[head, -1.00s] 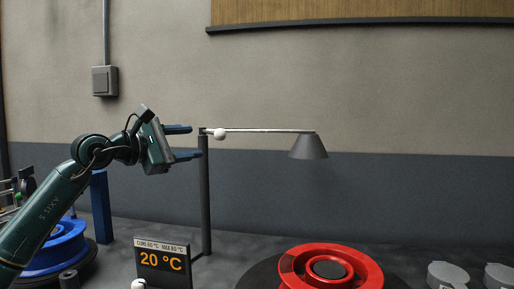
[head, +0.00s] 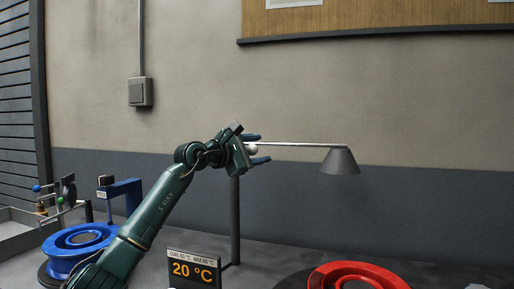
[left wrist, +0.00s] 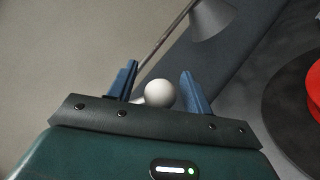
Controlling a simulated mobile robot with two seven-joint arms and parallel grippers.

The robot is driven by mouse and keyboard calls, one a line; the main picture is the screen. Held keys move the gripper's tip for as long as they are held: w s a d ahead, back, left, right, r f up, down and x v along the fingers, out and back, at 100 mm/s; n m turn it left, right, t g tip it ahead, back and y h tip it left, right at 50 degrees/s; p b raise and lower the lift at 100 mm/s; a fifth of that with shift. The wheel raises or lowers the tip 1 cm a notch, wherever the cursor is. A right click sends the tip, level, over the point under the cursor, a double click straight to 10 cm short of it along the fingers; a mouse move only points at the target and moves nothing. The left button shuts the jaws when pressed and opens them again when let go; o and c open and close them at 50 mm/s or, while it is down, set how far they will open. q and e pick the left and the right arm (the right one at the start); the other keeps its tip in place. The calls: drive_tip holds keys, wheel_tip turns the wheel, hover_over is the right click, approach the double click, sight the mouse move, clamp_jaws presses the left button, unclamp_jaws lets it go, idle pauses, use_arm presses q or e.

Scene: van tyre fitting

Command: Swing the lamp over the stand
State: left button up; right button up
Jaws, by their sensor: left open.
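The lamp has a grey cone shade (head: 340,161) at the right end of a thin arm (head: 298,145) on a dark upright post (head: 235,222). A white ball knob (head: 252,149) sits near the post end of the arm. My left gripper (head: 258,149) is open with its fingers around the knob. In the left wrist view the knob (left wrist: 160,94) lies between the two blue fingers, with gaps visible beside it. The shade (left wrist: 211,18) shows beyond. The red wheel (head: 358,276) sits on a dark round stand (head: 296,281) to the lower right. My right gripper is out of view.
A display reading 20 °C (head: 194,269) stands in front of the post. A blue wheel (head: 80,248) and a blue bracket (head: 124,192) are at the left, beside a grey tray (head: 22,235). The wall behind is clear below the board.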

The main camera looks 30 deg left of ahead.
use_arm(q)
clamp_jaws()
idle(0.6)
